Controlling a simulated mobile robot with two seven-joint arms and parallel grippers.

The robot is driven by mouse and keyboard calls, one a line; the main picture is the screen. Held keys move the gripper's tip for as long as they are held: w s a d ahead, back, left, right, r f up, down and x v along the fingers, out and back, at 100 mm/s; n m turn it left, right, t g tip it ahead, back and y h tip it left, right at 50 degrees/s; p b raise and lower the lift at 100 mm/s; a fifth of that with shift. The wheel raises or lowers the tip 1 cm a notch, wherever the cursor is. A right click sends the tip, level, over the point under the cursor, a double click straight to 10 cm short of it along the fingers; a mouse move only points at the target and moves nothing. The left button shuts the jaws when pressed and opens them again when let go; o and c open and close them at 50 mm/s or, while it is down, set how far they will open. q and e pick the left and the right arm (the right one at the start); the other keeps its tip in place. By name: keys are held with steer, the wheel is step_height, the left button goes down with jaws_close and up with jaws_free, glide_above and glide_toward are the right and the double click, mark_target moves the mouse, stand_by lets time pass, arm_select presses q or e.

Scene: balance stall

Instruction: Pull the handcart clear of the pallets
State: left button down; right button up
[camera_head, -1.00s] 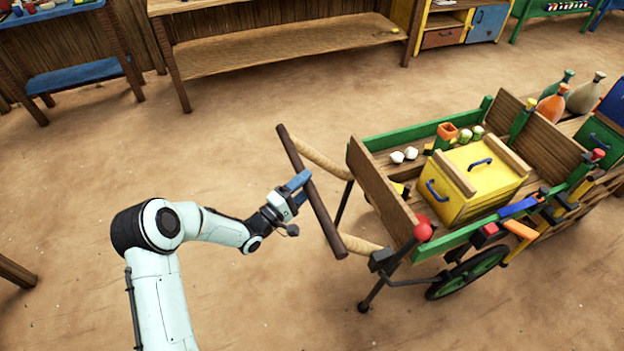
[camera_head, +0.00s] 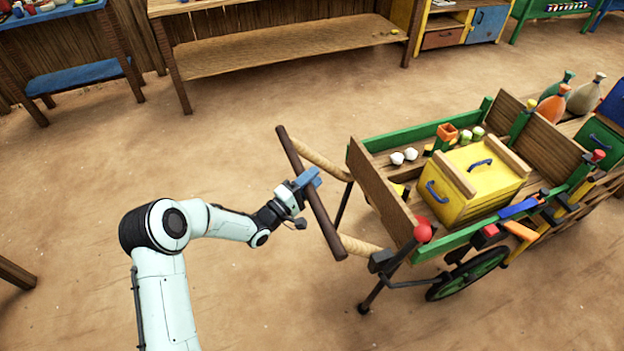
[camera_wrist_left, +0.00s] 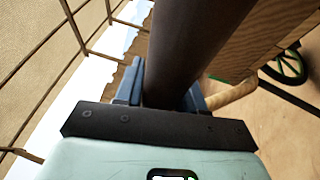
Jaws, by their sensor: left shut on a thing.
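The handcart (camera_head: 378,187) stands at the right, a wooden cart with green rails and green-rimmed wheels. Its dark handle bar (camera_head: 326,222) sticks out to the left on two rope-wrapped shafts. My left gripper (camera_head: 308,182) is shut on the handle bar near its middle. In the left wrist view the bar (camera_wrist_left: 190,45) runs between the blue fingers (camera_wrist_left: 160,92). The cart carries a yellow box (camera_head: 455,200) with blue handles and some small items. The pallets cannot be clearly made out; slatted wood shows at the far right behind the cart. My right gripper is out of view.
A wooden bench (camera_head: 290,50) stands at the back, with a blue-shelved table (camera_head: 78,76) at the back left. The sandy floor left of the handle is clear.

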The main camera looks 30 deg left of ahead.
arm_select(q)
steer(key=s+a+p, duration=0.4)
steer(key=s+a, duration=0.8)
steer(key=s, duration=0.2)
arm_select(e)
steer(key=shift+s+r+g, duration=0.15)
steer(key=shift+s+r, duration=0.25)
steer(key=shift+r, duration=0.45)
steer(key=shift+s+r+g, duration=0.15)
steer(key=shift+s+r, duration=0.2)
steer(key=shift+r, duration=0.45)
arm_select(q)
steer(key=c, duration=1.1)
jaws_free()
steer(key=o, duration=0.3)
steer(key=shift+a, duration=0.1)
steer(key=shift+s, duration=0.1)
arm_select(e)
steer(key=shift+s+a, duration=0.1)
